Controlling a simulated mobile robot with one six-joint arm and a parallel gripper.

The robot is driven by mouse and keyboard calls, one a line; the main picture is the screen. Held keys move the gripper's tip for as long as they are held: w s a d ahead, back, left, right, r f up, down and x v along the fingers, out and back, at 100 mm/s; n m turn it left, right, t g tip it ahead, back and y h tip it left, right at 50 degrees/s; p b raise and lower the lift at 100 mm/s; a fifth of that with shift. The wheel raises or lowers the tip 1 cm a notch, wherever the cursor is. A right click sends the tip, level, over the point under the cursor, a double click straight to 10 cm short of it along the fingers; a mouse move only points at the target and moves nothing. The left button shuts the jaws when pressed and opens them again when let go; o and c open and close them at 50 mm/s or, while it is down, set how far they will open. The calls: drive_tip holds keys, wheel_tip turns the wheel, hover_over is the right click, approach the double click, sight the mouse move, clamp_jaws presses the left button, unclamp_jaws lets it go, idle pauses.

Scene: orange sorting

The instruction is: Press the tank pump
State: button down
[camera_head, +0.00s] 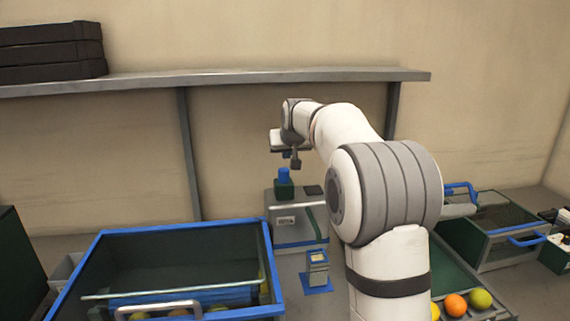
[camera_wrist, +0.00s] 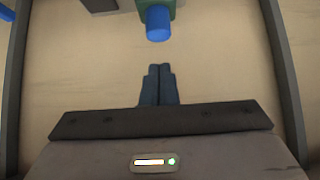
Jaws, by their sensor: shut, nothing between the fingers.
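The tank (camera_head: 297,236) is a grey box with a small label, standing against the back wall. Its pump (camera_head: 284,174) is a blue cylinder on a dark green block, on the tank's top left. The blue pump also shows at the top of the wrist view (camera_wrist: 158,24). My gripper (camera_head: 296,165) is just above the pump and slightly to its right in the head view, and does not appear to touch it. In the wrist view its two dark fingers (camera_wrist: 160,72) are together and empty, with a gap between them and the blue cylinder.
A wall shelf (camera_head: 240,77) runs above, with stacked black crates (camera_head: 52,52) on it. A large blue-rimmed bin (camera_head: 180,229) stands left. A small stand on a blue plate (camera_head: 317,284) is in front of the tank. Oranges (camera_head: 456,305) and a blue-handled crate (camera_head: 497,243) are at right.

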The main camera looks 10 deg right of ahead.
drive_tip(key=shift+v, duration=1.8)
drive_tip(key=shift+r, duration=0.1)
drive_tip(key=s+f+g, duration=0.2)
drive_tip(key=s+f, duration=0.4)
drive_tip(key=s, duration=0.8)
drive_tip(key=s+f+g, duration=0.2)
drive_tip(key=s+f, duration=0.4)
drive_tip(key=s, duration=0.8)
drive_tip(key=s+f+g, duration=0.2)
drive_tip(key=s+f, duration=0.5)
drive_tip(key=s, duration=0.7)
drive_tip(key=shift+s+a, duration=0.2)
drive_tip(key=shift+s, duration=0.1)
